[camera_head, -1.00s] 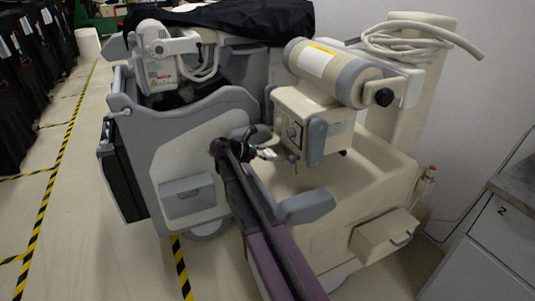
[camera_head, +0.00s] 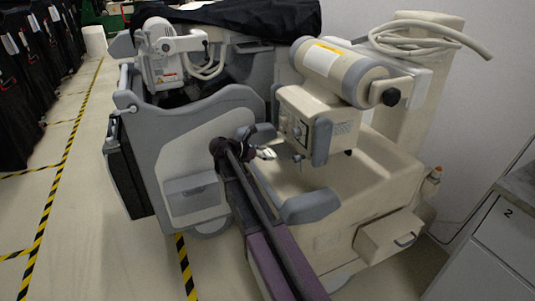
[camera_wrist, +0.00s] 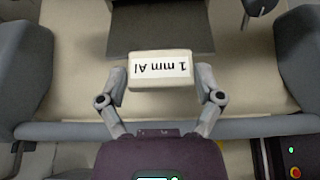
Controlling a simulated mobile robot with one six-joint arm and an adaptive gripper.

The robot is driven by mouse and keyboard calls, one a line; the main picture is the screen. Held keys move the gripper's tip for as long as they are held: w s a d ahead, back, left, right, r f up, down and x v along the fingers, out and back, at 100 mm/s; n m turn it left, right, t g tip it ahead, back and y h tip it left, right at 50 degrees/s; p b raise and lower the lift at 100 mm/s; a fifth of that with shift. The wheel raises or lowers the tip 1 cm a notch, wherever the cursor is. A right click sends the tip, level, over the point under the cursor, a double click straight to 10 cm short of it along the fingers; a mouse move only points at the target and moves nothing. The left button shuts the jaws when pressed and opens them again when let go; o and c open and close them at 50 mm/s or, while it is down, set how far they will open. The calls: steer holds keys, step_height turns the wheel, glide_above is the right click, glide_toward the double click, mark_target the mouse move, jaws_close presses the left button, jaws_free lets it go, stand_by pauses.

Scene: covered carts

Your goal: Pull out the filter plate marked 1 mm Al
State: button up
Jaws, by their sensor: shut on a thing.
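The filter plate's pale end block (camera_wrist: 160,71) bears the label "1 mm Al", upside down in the wrist view. My gripper (camera_wrist: 160,86) is shut on it, one finger at each short side. In the head view the plate (camera_head: 267,153) is a small pale piece at the tip of my gripper (camera_head: 259,151), low beside the left side of the beige collimator housing (camera_head: 318,122). A dark flat panel (camera_wrist: 162,25) lies beyond the block in the wrist view; I cannot tell whether it belongs to the plate.
The beige tube (camera_head: 338,70) sits above the housing. A grey armrest-like part (camera_head: 308,206) of the cart lies below my gripper. A grey-sided cart (camera_head: 190,150) stands close on the left. A drawer cabinet (camera_head: 500,235) stands at the right. The striped floor at far left is open.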

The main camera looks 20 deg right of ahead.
steer(key=shift+s+a, duration=0.1)
steer(key=shift+a, duration=1.85)
stand_by(0.4)
